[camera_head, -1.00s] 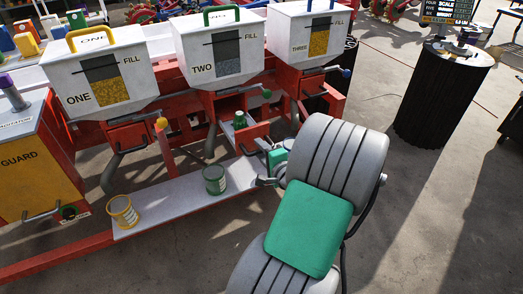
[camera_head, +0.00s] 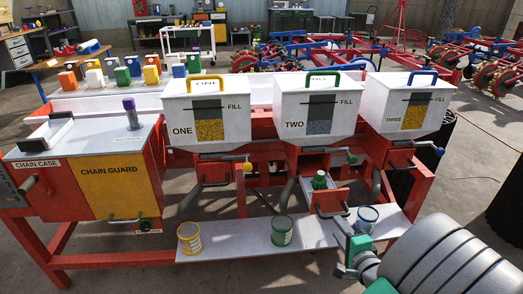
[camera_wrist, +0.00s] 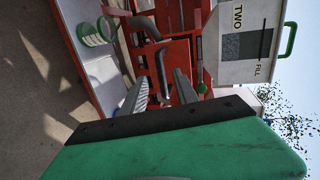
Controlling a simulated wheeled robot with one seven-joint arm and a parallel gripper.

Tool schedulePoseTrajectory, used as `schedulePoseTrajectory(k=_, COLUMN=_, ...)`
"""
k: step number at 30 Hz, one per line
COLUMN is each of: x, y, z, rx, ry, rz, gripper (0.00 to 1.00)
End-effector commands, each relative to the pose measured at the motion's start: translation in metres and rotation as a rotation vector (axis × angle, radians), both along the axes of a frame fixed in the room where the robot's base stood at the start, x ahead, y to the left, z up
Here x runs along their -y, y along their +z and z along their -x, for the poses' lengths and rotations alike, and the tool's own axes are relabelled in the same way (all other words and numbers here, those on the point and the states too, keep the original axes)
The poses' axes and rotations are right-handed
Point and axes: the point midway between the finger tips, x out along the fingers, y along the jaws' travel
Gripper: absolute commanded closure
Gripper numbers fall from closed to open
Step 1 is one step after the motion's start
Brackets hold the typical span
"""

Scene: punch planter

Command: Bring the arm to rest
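My gripper (camera_head: 343,246) is at the lower right of the head view, in front of the white shelf (camera_head: 236,243). In the wrist view its two grey fingers (camera_wrist: 158,88) stand apart with nothing seen held between them. My arm fills the lower right corner of the head view and is bent, not straight.
A yellow can (camera_head: 190,238), a green can (camera_head: 282,230) and a blue can (camera_head: 367,217) stand on the shelf, the blue one just behind my gripper. White hoppers one (camera_head: 207,110), two (camera_head: 318,108) and three (camera_head: 406,102) rise behind. Bare floor lies front left.

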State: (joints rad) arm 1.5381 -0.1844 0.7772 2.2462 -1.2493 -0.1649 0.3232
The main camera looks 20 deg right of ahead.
Motion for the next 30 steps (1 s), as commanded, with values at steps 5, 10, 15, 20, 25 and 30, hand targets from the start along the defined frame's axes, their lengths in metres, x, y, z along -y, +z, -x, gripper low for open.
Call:
schedulePoseTrajectory(k=5, x=-0.091, y=0.051, z=-0.043, rx=-0.265, ry=0.409, rz=0.201, gripper=0.64)
schedulePoseTrajectory(k=10, x=-0.174, y=0.103, z=-0.044, rx=-0.562, ry=0.822, rz=0.489, gripper=0.64)
schedulePoseTrajectory(k=15, x=-0.226, y=0.184, z=-0.023, rx=-0.786, ry=1.105, rz=0.783, gripper=0.64)
schedulePoseTrajectory(k=20, x=-0.259, y=0.266, z=0.004, rx=-0.91, ry=1.249, rz=0.992, gripper=0.64)
schedulePoseTrajectory(k=25, x=-0.273, y=0.301, z=0.022, rx=-0.958, ry=1.301, rz=1.071, gripper=0.64)
schedulePoseTrajectory(k=30, x=-0.273, y=0.298, z=0.024, rx=-0.964, ry=1.305, rz=1.075, gripper=0.64)
